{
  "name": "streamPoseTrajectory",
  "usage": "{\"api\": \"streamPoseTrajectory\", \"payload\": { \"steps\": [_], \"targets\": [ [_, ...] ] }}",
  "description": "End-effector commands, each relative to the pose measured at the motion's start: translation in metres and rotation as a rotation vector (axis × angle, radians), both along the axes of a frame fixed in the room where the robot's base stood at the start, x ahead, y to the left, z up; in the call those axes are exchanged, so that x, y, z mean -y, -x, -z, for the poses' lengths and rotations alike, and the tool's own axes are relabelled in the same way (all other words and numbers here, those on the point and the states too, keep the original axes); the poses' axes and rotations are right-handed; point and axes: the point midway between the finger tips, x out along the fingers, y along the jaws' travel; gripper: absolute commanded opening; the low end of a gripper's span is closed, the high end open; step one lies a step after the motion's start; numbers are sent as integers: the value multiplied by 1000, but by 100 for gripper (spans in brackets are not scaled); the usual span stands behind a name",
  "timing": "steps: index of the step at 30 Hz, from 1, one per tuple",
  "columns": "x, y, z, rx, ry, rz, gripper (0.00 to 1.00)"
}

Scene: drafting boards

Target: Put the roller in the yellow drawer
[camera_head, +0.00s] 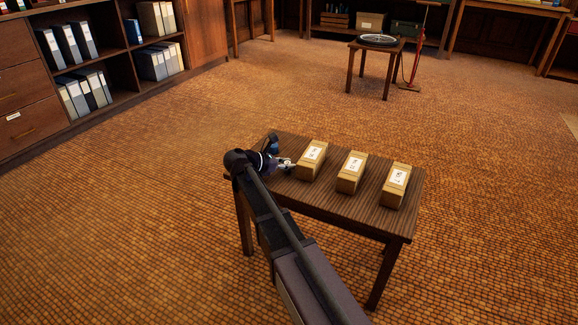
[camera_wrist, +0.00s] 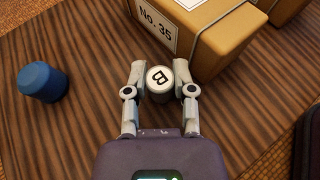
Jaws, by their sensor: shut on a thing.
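My gripper (camera_wrist: 160,72) is shut on a small round thing with a white top marked B (camera_wrist: 159,80), above or on the striped wooden table (camera_wrist: 95,45). I cannot tell whether this thing is the roller. A short blue cylinder-like thing (camera_wrist: 43,82) stands apart on the table to the left in the wrist view. In the head view my gripper (camera_head: 286,164) is at the table's left end, beside the nearest box. I see no yellow drawer in either view; brown drawers (camera_head: 30,127) are at the far left.
Three tan boxes with white labels stand in a row on the table: left (camera_head: 309,165), middle (camera_head: 350,176) and right (camera_head: 394,189). Shelves with binders (camera_head: 105,50) stand at the back left. A stool (camera_head: 369,68) bears a wheel (camera_head: 377,40). The carpet between is clear.

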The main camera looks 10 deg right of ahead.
Motion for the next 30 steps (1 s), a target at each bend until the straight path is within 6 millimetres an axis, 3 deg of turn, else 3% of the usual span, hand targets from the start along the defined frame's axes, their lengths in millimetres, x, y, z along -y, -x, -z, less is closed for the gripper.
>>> {"api": "streamPoseTrajectory", "payload": {
  "steps": [9,10,13,30],
  "targets": [
    [0,0,3,0,0,0,0],
    [0,0,3,0,0,0,36],
    [0,0,2,0,0,0,66],
    [1,0,-1,0,0,1,68]
  ]
}}
